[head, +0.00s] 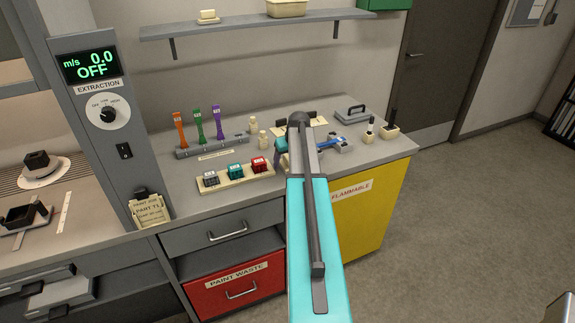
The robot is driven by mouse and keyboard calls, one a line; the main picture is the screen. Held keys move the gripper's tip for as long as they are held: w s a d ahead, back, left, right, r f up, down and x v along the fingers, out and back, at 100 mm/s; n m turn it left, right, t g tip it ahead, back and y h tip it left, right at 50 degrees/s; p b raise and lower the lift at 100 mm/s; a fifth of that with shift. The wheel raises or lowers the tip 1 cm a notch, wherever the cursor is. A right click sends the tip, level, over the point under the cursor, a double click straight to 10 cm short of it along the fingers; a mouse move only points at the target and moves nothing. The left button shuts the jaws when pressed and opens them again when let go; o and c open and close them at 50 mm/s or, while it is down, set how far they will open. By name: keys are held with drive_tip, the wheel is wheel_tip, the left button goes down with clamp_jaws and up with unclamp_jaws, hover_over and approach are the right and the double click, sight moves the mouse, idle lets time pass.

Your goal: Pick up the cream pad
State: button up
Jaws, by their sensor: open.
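My teal and grey arm rises from the bottom centre toward the right counter, well to the right of the pad. I cannot make out my gripper's fingers; the end of the arm is hidden behind its own links and among the things on the counter. Nothing touches the pad that I can see.
A cream tray (208,187) with grey, teal and red blocks stands on the right counter (200,218). Behind it a rack (183,153) holds orange, green and purple tools. Dark parts (20,217) lie on the left counter.

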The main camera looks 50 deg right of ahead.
sight(287, 156)
drive_tip(key=c, duration=1.1)
drive_tip(key=shift+c, duration=0.2)
drive_tip(key=shift+r, duration=0.15)
drive_tip(key=shift+r+b, duration=0.85)
drive_tip(key=shift+r, duration=0.45)
drive_tip(key=shift+s+r, duration=0.15)
drive_tip(key=shift+r, duration=0.15)
drive_tip(key=s+a+b, duration=0.2)
drive_tip(key=s+a, duration=0.1)
drive_tip(key=s, duration=0.4)
drive_tip(key=s+a+r+b, duration=0.1)
drive_tip(key=s+a+b, duration=0.1)
drive_tip(key=s+a, duration=0.2)
drive_tip(key=s, duration=0.3)
drive_tip(key=shift+r+b, duration=0.25)
drive_tip(key=shift+b, duration=0.15)
